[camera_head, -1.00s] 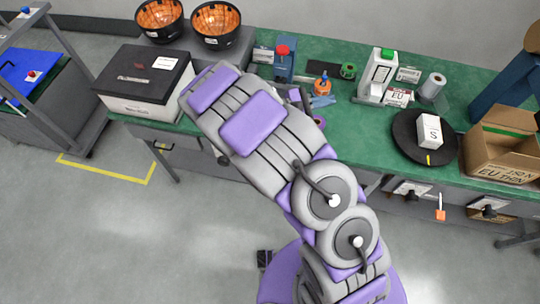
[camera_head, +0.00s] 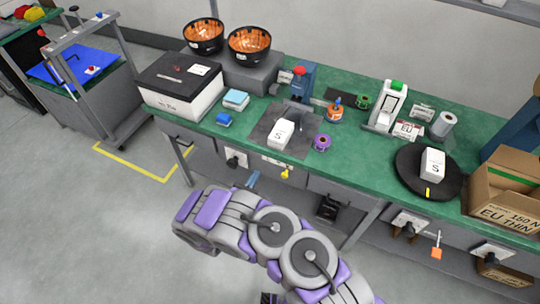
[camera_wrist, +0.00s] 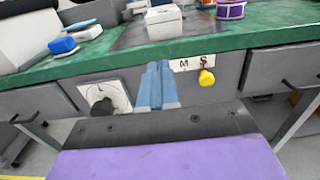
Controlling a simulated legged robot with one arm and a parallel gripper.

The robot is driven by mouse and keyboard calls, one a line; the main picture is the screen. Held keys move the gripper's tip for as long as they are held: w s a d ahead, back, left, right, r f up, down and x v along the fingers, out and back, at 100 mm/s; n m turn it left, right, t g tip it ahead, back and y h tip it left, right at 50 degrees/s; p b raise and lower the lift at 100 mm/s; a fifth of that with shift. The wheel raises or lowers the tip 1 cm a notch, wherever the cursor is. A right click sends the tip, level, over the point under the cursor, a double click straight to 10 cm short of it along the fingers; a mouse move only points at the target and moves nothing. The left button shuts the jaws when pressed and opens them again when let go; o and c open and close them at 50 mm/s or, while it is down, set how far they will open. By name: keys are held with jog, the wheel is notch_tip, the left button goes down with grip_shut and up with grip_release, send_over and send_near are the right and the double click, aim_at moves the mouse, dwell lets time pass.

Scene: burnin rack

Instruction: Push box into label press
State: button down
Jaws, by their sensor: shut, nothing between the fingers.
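A white box (camera_head: 281,134) marked S sits on a dark mat (camera_head: 259,130) near the table's front edge. In the wrist view the box (camera_wrist: 163,21) is beyond the fingertips. Behind the mat stands a blue press-like device (camera_head: 303,82) with a red knob. A white device (camera_head: 389,105) with a green top stands further right; I cannot tell which is the label press. My gripper (camera_head: 253,179) is in front of the table, apart from the box. In the wrist view its blue fingers (camera_wrist: 156,87) are shut and empty, overlapping the drawer fronts.
A second white S box (camera_head: 432,163) stands on a black turntable (camera_head: 408,177). A purple tape roll (camera_head: 322,142) is right of the mat. Blue pads (camera_head: 235,99), a black-lidded case (camera_head: 180,84) and a cardboard carton (camera_head: 508,197) also occupy the green table.

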aim_at(274, 146)
jog(key=b+x, duration=0.3)
jog(key=x, duration=1)
jog(key=shift+w+d, duration=0.1)
jog(key=shift+d, duration=0.15)
jog(key=shift+w+d, duration=0.15)
jog(key=shift+w, duration=0.05)
jog(key=shift+b+x, duration=0.35)
jog(key=shift+x, duration=1.35)
jog(key=p+v, duration=0.2)
jog(key=v, duration=1.2)
jog(key=shift+p, duration=0.3)
